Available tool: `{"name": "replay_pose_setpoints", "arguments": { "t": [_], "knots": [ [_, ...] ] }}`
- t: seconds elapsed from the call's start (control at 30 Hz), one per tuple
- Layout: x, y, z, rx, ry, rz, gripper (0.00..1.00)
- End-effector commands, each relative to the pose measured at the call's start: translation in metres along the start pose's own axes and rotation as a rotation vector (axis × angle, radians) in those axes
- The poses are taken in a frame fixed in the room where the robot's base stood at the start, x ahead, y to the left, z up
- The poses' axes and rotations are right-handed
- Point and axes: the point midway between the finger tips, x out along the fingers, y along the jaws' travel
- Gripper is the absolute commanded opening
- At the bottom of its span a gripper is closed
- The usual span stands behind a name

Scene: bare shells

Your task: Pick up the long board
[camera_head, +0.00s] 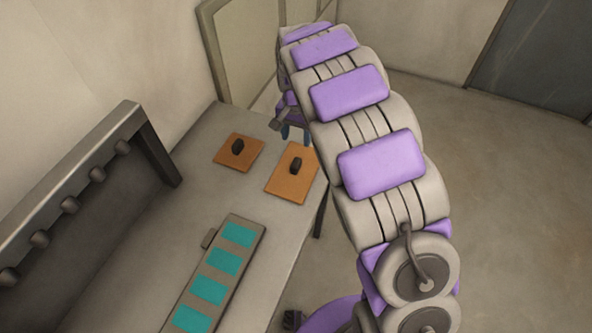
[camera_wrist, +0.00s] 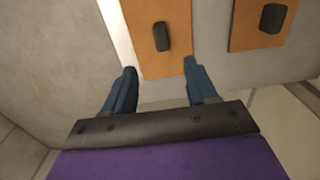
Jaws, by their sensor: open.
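The long board (camera_head: 281,188) is an orange-brown rectangular plate with a dark upright handle (camera_head: 297,166), lying on the grey table. It also shows in the wrist view (camera_wrist: 180,20), running out of the top edge, with its handle (camera_wrist: 161,36) in line with the gap between my fingers. My gripper (camera_wrist: 160,68) is open and empty, its blue fingers at either side of the board's near end. The head view shows my gripper (camera_head: 292,134) partly hidden behind my arm, at the board's far end. Its height above the table is hard to tell.
A shorter orange board (camera_head: 225,154) with a dark handle lies beside it, also in the wrist view (camera_wrist: 245,38). A grey tray (camera_head: 228,262) with several teal patches lies nearer on the table (camera_head: 190,220). A dark rack (camera_head: 68,170) with several knobs stands left. Walls rise behind.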

Motion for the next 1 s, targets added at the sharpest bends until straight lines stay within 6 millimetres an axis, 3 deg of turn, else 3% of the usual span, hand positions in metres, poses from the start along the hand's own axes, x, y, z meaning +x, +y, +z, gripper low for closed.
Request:
{"name": "replay_pose_setpoints", "arguments": {
  "t": [0.33, 0.67, 1.0],
  "knots": [
    [0.072, 0.000, 0.002, 0.000, -0.005, 0.006, 0.57],
    [0.097, 0.000, 0.000, 0.000, -0.002, 0.002, 0.57],
    [0.138, -0.001, -0.002, 0.000, 0.000, 0.000, 0.57]
  ]
}}
